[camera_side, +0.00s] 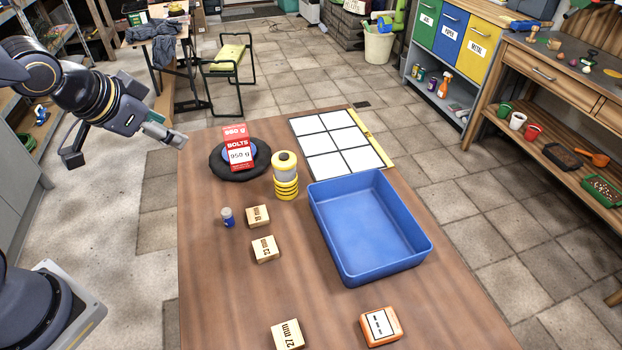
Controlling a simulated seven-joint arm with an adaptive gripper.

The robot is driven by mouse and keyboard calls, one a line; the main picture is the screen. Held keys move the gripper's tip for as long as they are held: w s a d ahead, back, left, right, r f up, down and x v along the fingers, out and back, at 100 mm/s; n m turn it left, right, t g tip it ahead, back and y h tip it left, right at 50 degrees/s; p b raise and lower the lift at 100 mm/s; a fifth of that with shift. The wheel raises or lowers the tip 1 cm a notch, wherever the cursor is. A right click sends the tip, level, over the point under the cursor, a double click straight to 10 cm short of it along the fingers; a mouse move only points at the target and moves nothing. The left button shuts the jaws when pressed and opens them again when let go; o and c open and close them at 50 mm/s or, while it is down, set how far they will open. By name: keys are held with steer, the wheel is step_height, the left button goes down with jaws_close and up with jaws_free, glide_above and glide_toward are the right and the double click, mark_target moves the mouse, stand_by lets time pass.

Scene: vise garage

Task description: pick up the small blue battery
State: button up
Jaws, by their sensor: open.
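The small blue battery (228,218) stands upright on the wooden table (215,290), near its left side. Its lower part is blue and its top is pale. My gripper (124,156) is at the upper left, beyond the table's left edge and higher than the tabletop. It is open, with its fingers spread wide and nothing between them. It is well apart from the battery, up and to the left of it in the picture.
Labelled wooden blocks (258,216) (265,249) sit right of the battery. A yellow-banded cylinder (286,187), a red bolts box (239,155) on a black disc (219,168), a white grid board (330,143), a blue bin (420,252), another block (288,336) and an orange box (381,326) also occupy the table.

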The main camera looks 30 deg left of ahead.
step_height(320, 180, down, 8)
steer(key=w+g+h, duration=0.1)
steer(key=w+g, duration=0.1)
steer(key=g, duration=0.1)
glide_toward(224, 212)
steer(key=shift+n+h, duration=0.3)
steer(key=shift+h, duration=0.1)
steer(key=x, duration=0.4)
steer(key=a+x, duration=0.1)
steer(key=x, duration=0.1)
steer(key=shift+w, duration=0.15)
steer(key=shift+x, duration=2.7)
steer(key=shift+d, duration=0.15)
steer(key=shift+c, duration=0.2)
jaws_close()
